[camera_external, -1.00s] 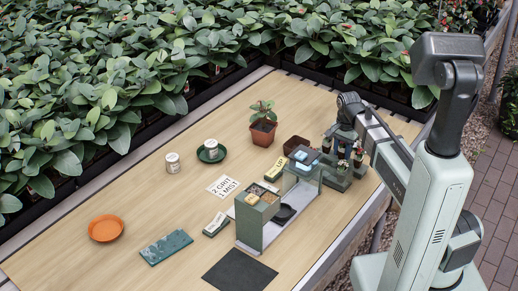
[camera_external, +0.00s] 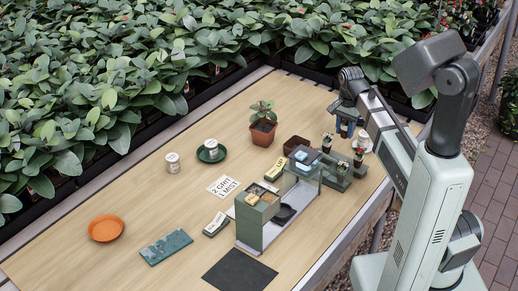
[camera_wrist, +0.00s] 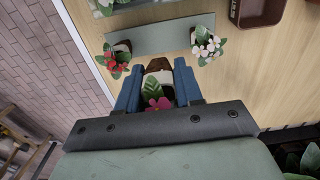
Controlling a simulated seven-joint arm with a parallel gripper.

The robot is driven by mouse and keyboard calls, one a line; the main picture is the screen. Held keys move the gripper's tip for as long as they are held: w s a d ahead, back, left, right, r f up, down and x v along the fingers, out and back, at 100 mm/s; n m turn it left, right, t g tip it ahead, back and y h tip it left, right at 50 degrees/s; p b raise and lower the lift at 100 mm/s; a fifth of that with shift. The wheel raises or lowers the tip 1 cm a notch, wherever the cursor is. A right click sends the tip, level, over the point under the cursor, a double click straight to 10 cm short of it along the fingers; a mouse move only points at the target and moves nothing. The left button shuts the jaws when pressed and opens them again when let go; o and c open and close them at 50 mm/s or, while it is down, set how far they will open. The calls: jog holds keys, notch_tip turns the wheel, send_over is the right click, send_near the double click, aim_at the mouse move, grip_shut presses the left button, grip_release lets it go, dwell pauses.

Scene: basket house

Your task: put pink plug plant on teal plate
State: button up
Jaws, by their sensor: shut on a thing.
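My gripper (camera_external: 346,128) is shut on a small potted plug plant with a pink flower, in the air near the grey plug rack (camera_external: 341,176). In the wrist view, the pink plug plant (camera_wrist: 157,103) sits between the blue fingers (camera_wrist: 158,82), its pot partly hidden. A red-flowered plug (camera_wrist: 113,62) and a white-flowered plug (camera_wrist: 207,45) stand at the rack's two ends. A flat teal, marbled rectangular plate (camera_external: 166,247) lies empty at the front left. A round dark green saucer (camera_external: 221,157) holds a white tin.
An orange dish (camera_external: 105,228) lies at left. A terracotta-potted plant (camera_external: 263,128), an empty brown pot (camera_external: 296,144) and a grey box organiser (camera_external: 249,223) stand on the table. A black mat (camera_external: 239,272) lies in front. The left middle of the table is mostly clear.

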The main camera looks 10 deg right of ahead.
jog(key=a+n, duration=0.5)
jog(key=a, duration=1.2)
jog(key=n, duration=1.3)
send_over(166, 246)
notch_tip(166, 246, down, 2)
jog(key=f, duration=0.1)
jog(key=shift+f, duration=4.35)
jog(key=shift+f, duration=0.1)
jog(key=o, duration=1)
